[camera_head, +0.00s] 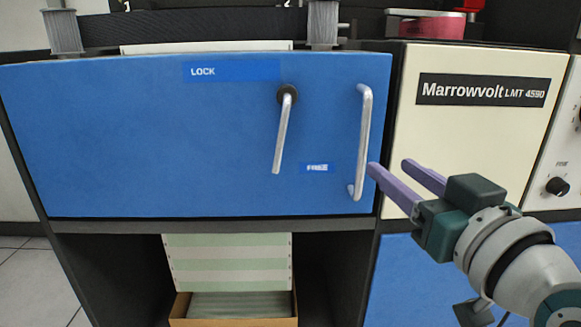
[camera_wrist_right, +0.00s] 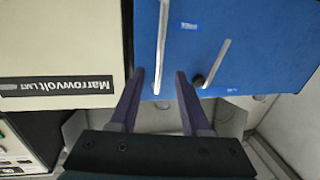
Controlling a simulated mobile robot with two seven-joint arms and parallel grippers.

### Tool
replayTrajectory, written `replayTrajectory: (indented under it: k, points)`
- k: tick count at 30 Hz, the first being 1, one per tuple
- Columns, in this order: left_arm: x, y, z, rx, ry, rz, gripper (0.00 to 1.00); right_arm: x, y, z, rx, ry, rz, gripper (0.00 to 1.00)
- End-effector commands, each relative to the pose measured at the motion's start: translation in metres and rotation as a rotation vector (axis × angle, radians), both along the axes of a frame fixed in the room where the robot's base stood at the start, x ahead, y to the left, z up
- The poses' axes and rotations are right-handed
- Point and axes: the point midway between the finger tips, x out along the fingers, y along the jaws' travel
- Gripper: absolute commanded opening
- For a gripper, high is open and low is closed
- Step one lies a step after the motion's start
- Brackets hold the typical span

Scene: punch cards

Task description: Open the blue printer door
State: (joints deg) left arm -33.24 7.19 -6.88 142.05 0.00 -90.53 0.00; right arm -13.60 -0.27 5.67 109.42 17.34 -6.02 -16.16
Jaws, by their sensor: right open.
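The blue printer door (camera_head: 150,130) looks shut. A metal lever (camera_head: 282,130) on it points down, with its tip left of the FREE label (camera_head: 317,168); the LOCK label (camera_head: 203,71) is up and left of its pivot. A vertical bar handle (camera_head: 363,140) stands near the door's right edge. My right gripper (camera_head: 390,166) is open and empty, its fingertips just right of the handle's lower part. In the right wrist view the handle (camera_wrist_right: 161,45) lines up with the gap between the fingers (camera_wrist_right: 160,73); how deep the gap is, I cannot tell. My left gripper is not seen.
A cream panel marked Marrowvolt (camera_head: 480,90) stands right of the door, behind my right gripper. Below the door is an open bay with striped paper (camera_head: 228,262) and a cardboard box (camera_head: 233,322). A knob (camera_head: 557,186) is at the far right.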

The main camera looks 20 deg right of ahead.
Motion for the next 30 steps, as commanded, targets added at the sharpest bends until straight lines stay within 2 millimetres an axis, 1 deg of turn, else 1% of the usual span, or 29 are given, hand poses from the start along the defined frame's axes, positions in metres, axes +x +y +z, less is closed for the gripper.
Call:
replayTrajectory:
  k: [5,12,16,21,29,30]
  points:
    - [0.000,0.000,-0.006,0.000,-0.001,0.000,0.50,0.023,-0.001,0.001,0.001,-0.004,-0.001,0.47]
    - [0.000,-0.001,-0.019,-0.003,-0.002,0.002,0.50,0.066,-0.004,-0.001,0.000,-0.002,-0.001,0.47]
    - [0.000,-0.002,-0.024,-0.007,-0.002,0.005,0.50,0.083,-0.005,0.000,0.001,-0.001,0.000,0.47]
    - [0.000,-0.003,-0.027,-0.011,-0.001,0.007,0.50,0.095,-0.006,0.001,0.000,0.001,0.000,0.47]
    - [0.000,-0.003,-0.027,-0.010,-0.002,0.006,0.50,0.096,-0.006,0.001,0.000,0.002,0.000,0.47]
    - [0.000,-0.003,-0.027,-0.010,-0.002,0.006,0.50,0.096,-0.006,0.001,0.000,0.002,0.000,0.46]
